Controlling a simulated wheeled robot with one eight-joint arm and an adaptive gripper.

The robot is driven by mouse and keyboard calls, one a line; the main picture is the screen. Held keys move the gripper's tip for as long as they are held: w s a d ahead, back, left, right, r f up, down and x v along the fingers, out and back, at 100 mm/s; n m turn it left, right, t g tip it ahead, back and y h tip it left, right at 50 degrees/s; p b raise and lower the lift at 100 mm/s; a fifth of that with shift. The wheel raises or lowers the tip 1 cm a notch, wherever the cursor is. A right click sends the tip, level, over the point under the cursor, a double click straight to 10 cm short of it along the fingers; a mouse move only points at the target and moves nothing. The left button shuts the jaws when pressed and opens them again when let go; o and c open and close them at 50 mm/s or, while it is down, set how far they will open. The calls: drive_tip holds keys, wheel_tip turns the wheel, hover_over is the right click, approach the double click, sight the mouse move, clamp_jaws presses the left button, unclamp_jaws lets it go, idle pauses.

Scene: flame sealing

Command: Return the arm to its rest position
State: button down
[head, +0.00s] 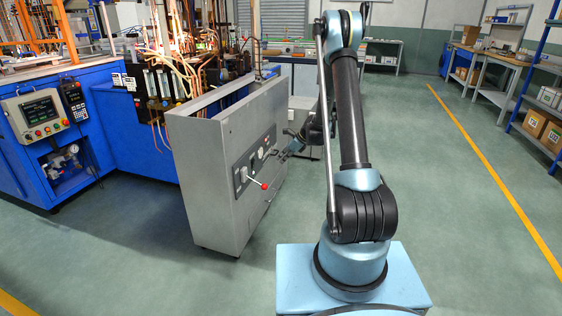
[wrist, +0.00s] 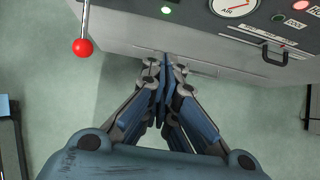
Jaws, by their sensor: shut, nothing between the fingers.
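My gripper (wrist: 164,65) is shut and empty in the wrist view, its fingertips together in front of the grey cabinet (wrist: 205,55). I cannot tell whether the tips touch the cabinet.
A red-knobbed lever (wrist: 83,47) sticks out from the cabinet left of my gripper; it also shows in the head view (head: 264,186). A gauge (wrist: 235,8) and a handle (wrist: 284,55) are at right. Blue machinery (head: 130,140) stands left. Floor at right is clear.

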drive_tip(key=s+d+r+n+h, duration=0.2)
drive_tip(key=s+d+r+n, duration=0.25)
drive_tip(key=s+r, duration=0.6)
drive_tip(key=s+d+r+n+h, duration=0.1)
drive_tip(key=s+d+r+n, duration=0.4)
drive_tip(key=s+r, duration=0.5)
drive_tip(key=s+d+f+n+h, duration=0.1)
drive_tip(key=s+n, duration=0.3)
drive_tip(key=s, duration=0.5)
drive_tip(key=s+d+f+n+h, duration=0.1)
drive_tip(key=s+d+n, duration=0.3)
drive_tip(key=s, duration=0.6)
drive_tip(key=s+d+f+n+h, duration=0.2)
drive_tip(key=s+d+n, duration=0.1)
drive_tip(key=s, duration=0.6)
drive_tip(key=shift+s+n, duration=0.3)
drive_tip(key=shift+n, duration=0.45)
drive_tip(key=shift+w+f, duration=0.15)
drive_tip(key=shift+w, duration=0.3)
